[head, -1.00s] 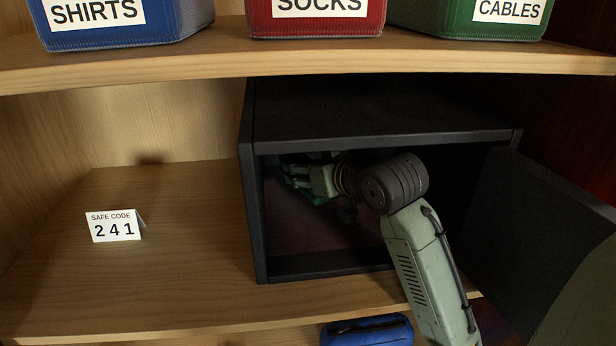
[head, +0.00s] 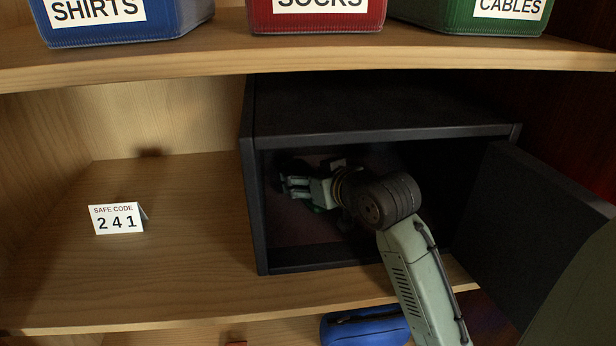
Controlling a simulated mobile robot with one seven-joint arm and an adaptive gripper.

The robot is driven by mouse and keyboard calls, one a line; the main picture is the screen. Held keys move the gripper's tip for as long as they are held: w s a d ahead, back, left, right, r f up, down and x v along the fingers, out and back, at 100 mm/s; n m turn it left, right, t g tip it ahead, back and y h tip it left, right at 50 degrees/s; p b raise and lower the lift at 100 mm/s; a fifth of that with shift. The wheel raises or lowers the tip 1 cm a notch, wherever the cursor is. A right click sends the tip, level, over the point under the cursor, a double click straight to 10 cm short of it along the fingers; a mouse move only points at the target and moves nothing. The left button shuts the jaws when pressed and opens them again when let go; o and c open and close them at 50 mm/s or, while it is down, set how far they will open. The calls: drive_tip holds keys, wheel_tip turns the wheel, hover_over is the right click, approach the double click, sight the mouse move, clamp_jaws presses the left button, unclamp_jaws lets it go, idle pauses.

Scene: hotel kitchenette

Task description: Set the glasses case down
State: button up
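My gripper (head: 290,187) is inside the open black safe (head: 252,215), near its left wall and above its dark floor. The fingers point left into shadow, so I cannot tell whether they are open or shut. A small dark green patch (head: 318,208) shows just below the gripper. It may be part of the glasses case, but it is too dark and too covered to be sure. I cannot tell whether it touches the gripper or the safe floor.
The safe door (head: 535,225) stands open on the right. A safe code card (head: 117,219) stands on the clear wooden shelf (head: 180,270) at left. A blue pouch-like item (head: 365,330) lies below. Blue (head: 115,22), red (head: 315,18) and green (head: 465,16) bins stand above.

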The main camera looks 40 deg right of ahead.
drive_tip(key=shift+o, duration=0.2)
drive_tip(key=shift+r, duration=0.1)
drive_tip(key=shift+r+p, duration=0.25)
drive_tip(key=shift+p, duration=0.05)
drive_tip(key=b+v, duration=0.3)
drive_tip(key=v, duration=0.9)
drive_tip(key=shift+f, duration=0.2)
drive_tip(key=shift+a, duration=0.1)
